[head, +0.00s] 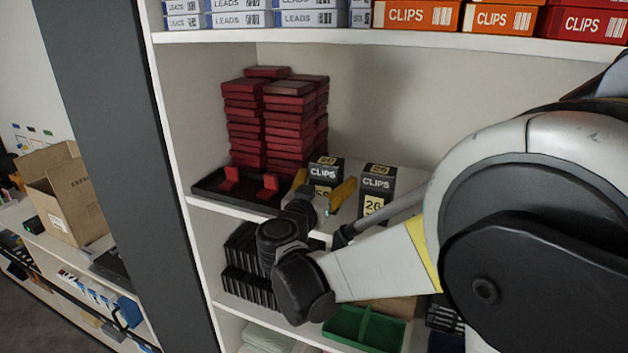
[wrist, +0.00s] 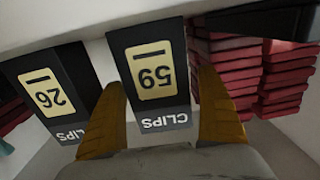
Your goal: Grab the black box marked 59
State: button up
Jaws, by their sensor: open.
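The black box marked 59 (head: 325,172) stands on the middle shelf in the head view, its front partly hidden by my gripper. It also shows upside down in the wrist view (wrist: 150,75), with a yellow label and the word CLIPS. My gripper (head: 325,193) has yellow fingers spread apart in front of this box. In the wrist view the gripper (wrist: 165,115) is open, with one finger towards each side of the box. Whether the fingers touch it I cannot tell. A second black box, marked 26 (head: 377,184), stands to its right in the head view.
Stacks of dark red boxes (head: 285,125) stand left of and behind box 59. A black tray (head: 213,186) with red pieces lies at the shelf's left front. Orange CLIPS boxes (head: 417,15) stand on the shelf above. A green tray (head: 363,328) sits below.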

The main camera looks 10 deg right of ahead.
jog(key=shift+s, duration=0.2)
jog(key=shift+c, duration=1.2)
jog(key=c, duration=1.1)
jog(key=shift+c, duration=0.4)
jog(key=shift+w+r, duration=0.1)
jog(key=shift+r, duration=0.1)
